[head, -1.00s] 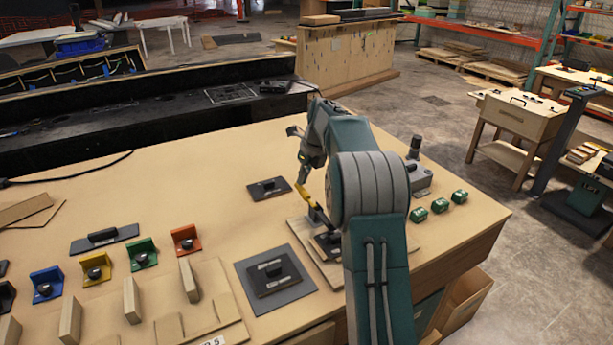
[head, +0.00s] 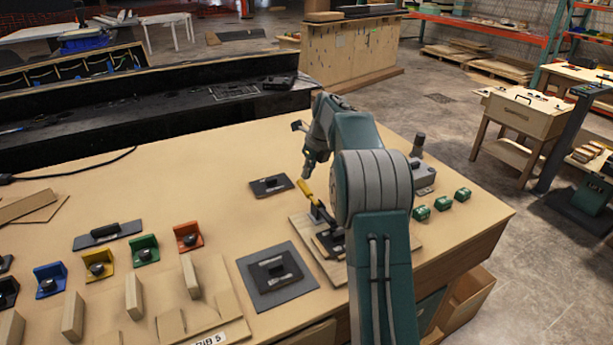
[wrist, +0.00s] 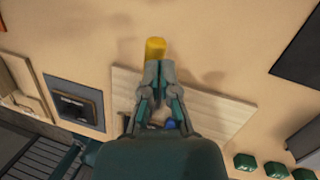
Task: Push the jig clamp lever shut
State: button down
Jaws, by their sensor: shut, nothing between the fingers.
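The jig clamp lever has a yellow handle (head: 305,189). It slants up and left from the dark jig clamp (head: 328,241) on a light wooden board (head: 305,238), which is partly hidden by my arm. My gripper (head: 308,177) is shut and empty, pointing down just above the handle. In the wrist view, the shut fingertips (wrist: 158,68) lie at the near end of the yellow handle (wrist: 155,47) and overlap it. I cannot tell whether they touch. The wooden board (wrist: 225,110) lies below, and the gripper hides most of the clamp there.
A black plate on a grey pad (head: 283,296) lies left of the board, with a smaller dark plate (head: 270,186) behind it. Several green blocks (head: 442,203) and a grey device (head: 422,174) stand to the right. Coloured brackets (head: 145,250) line the left. The rear tabletop is mostly clear.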

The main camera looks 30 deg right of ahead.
jog(key=v, duration=1)
jog(key=shift+r, duration=0.35)
jog(key=shift+s+d, duration=0.1)
jog(key=shift+d, duration=0.05)
